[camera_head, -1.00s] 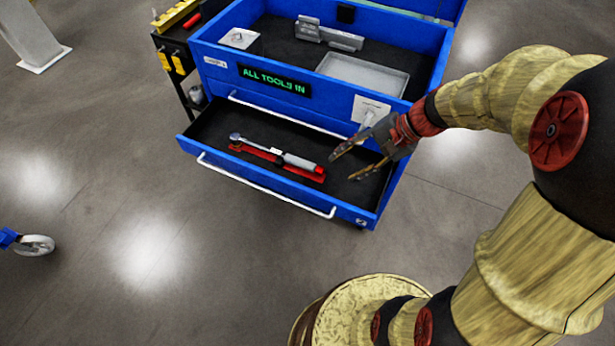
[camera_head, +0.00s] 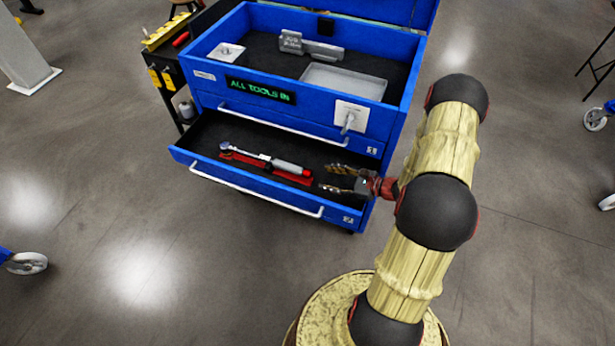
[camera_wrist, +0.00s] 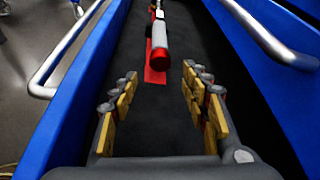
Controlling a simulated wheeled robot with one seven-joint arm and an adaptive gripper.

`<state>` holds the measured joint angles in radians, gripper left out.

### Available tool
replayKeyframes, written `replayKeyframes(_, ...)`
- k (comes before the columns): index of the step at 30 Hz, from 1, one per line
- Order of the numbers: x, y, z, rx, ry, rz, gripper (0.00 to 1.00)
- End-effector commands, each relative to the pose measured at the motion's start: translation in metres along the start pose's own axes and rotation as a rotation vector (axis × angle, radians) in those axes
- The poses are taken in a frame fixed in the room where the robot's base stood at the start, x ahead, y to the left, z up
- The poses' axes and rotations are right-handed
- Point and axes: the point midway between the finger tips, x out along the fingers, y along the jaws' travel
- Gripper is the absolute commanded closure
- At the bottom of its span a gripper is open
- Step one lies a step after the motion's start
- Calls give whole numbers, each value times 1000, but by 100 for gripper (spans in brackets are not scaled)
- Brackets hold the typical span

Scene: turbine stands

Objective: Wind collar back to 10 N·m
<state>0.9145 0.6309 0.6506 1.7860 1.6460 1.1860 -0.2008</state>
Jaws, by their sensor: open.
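A torque wrench (camera_head: 262,158) lies in a red holder (camera_head: 240,159) in the open drawer (camera_head: 215,140) of the blue tool cabinet. Its ratchet head points left and its grey grip, with a red end, points right toward my gripper. In the wrist view the red-ended grip (camera_wrist: 160,45) lies ahead, centred between the fingers. My gripper (camera_head: 330,179) is open and empty at the right end of the drawer, apart from the wrench. The wrench's scale and the collar setting are too small to read.
A drawer handle (camera_head: 255,190) runs along the drawer front. A handle on a white plate (camera_head: 350,117) sits above the drawer's right end. A side cart (camera_head: 170,60) stands at left.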

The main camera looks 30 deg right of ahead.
Motion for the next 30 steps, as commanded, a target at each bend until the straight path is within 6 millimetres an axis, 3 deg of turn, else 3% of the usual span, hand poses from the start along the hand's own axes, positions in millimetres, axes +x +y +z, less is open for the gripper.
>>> replayKeyframes(9, 49, 2, 0, -4, -2, 6, 54)
replayKeyframes(15, 68, 1, 1, -5, -1, 5, 54)
replayKeyframes(26, 72, 0, 2, -4, -1, 4, 54)
replayKeyframes(30, 72, 0, 2, -4, -1, 4, 62)
